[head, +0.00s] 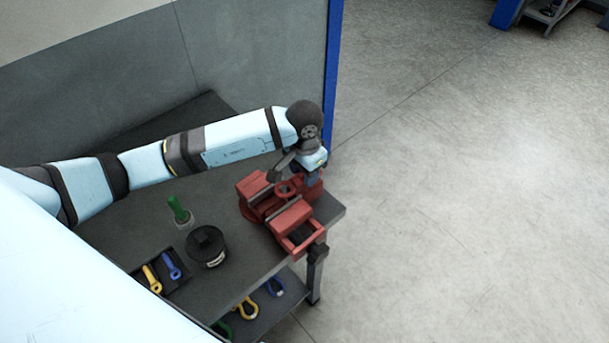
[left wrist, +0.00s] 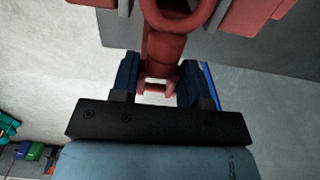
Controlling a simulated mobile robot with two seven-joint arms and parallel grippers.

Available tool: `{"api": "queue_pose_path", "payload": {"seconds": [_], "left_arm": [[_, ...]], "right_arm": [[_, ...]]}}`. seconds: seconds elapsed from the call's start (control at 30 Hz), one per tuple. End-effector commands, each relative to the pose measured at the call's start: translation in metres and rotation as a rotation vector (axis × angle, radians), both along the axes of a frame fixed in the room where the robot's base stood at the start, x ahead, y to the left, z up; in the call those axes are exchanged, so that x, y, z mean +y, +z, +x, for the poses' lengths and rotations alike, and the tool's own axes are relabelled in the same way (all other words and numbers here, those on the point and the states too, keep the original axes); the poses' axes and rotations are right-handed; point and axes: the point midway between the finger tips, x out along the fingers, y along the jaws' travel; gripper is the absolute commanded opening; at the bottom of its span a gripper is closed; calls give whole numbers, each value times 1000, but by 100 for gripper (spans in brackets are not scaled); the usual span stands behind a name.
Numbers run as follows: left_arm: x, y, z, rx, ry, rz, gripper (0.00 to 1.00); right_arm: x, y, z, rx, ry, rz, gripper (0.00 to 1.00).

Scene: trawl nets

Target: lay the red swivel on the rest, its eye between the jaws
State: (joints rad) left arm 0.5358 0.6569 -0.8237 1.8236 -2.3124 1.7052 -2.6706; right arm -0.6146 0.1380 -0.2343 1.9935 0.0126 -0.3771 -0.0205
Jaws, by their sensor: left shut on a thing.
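The red swivel (left wrist: 165,50) is in my left gripper (left wrist: 160,78), which is shut on its shank between two blue fingers in the left wrist view. The swivel's round eye (left wrist: 180,14) points away from the gripper, between red vise parts at the top. In the head view, the eye (head: 286,188) shows over the gap between the jaws of the red vise (head: 292,216). My left gripper (head: 314,168) is at the vise's far right side. The rest is hard to tell from the vise, and whether the swivel touches it is unclear. My right gripper is out of view.
The vise stands at the right corner of the dark bench (head: 235,185). A green-topped piece (head: 179,212), a black round pot (head: 206,246) and a tray with yellow (head: 152,279) and blue (head: 171,265) pieces stand to its left. Shackles (head: 247,309) lie on the lower shelf.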

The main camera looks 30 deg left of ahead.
Motion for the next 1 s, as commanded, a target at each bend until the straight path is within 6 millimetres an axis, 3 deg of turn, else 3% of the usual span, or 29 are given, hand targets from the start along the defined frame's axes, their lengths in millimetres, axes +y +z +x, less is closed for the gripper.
{"api": "queue_pose_path", "payload": {"seconds": [0.2, 0.57, 0.6, 0.67, 0.7, 1.0], "left_arm": [[-1, -25, 0, 1, 0, -2, 4], [0, -30, 0, -2, -1, -1, 4], [0, -29, 0, -1, 0, 0, 49], [0, -29, 0, 0, 0, -1, 63], [0, -29, 0, 0, 0, -1, 67], [-1, -27, 0, 0, -1, -1, 67]], "right_arm": [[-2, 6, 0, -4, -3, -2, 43], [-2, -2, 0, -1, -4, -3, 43], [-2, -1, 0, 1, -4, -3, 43], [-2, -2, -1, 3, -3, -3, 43], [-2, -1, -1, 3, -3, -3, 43], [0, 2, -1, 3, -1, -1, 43]]}}
